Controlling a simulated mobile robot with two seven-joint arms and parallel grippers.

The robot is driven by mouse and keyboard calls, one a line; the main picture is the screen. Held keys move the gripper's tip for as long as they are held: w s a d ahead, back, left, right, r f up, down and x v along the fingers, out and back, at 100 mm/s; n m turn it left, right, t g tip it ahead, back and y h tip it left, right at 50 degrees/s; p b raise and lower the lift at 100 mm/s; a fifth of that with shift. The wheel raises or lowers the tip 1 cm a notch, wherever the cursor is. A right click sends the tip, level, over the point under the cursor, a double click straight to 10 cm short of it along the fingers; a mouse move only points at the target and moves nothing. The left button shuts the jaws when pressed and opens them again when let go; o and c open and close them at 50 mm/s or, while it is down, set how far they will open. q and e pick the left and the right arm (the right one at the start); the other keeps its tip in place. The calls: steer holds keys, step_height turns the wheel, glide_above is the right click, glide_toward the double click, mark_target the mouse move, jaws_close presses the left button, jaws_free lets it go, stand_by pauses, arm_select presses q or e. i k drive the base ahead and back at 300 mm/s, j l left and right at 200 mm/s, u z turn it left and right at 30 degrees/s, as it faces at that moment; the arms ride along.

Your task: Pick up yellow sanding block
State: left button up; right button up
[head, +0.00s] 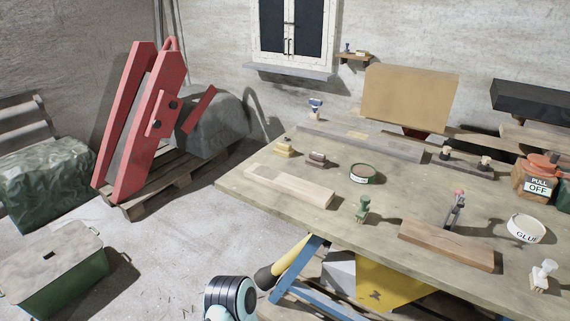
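A small yellow block (283,149), which looks like the yellow sanding block, sits on the workbench (230,183) near its far left edge. It looks stepped, with a raised part on top. A brownish block of similar size (316,159) lies just to its right, apart from it. Nothing covers the yellow block in the head view. A rounded black, white and pale green part of my own arm shows at the bottom edge, well below the bench top. Neither of my grippers shows in this view.
A long grey plank (360,142) lies behind. A brown board (447,244) and glue tub (525,228) are at right. Bare bench lies left of the block.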

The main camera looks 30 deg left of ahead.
mark_target(284, 148)
steer(key=j+u, duration=0.2)
steer(key=u, duration=2.25)
steer(key=i+l+u, duration=0.1)
steer(key=i+u, duration=0.35)
steer(key=i, duration=1.05)
steer(key=i+z, duration=0.5)
steer(key=i, duration=0.2)
steer(key=i+j+z, duration=0.25)
steer(key=i+z, duration=0.2)
steer(key=i, duration=0.2)
steer(key=i+l+z, duration=0.15)
steer(key=i+z, duration=0.3)
steer(key=i, duration=0.3)
steer(key=i+j+z, duration=0.1)
steer(key=i+z, duration=0.3)
steer(key=i, duration=0.3)
steer(key=i+z, duration=0.25)
steer(key=z, duration=0.15)
steer(key=i+j+z, duration=0.1)
steer(key=i+z, duration=0.15)
steer(key=z, duration=0.15)
steer(key=i+j+z, duration=0.15)
steer(key=z, duration=2.1)
steer(key=j, duration=0.1)
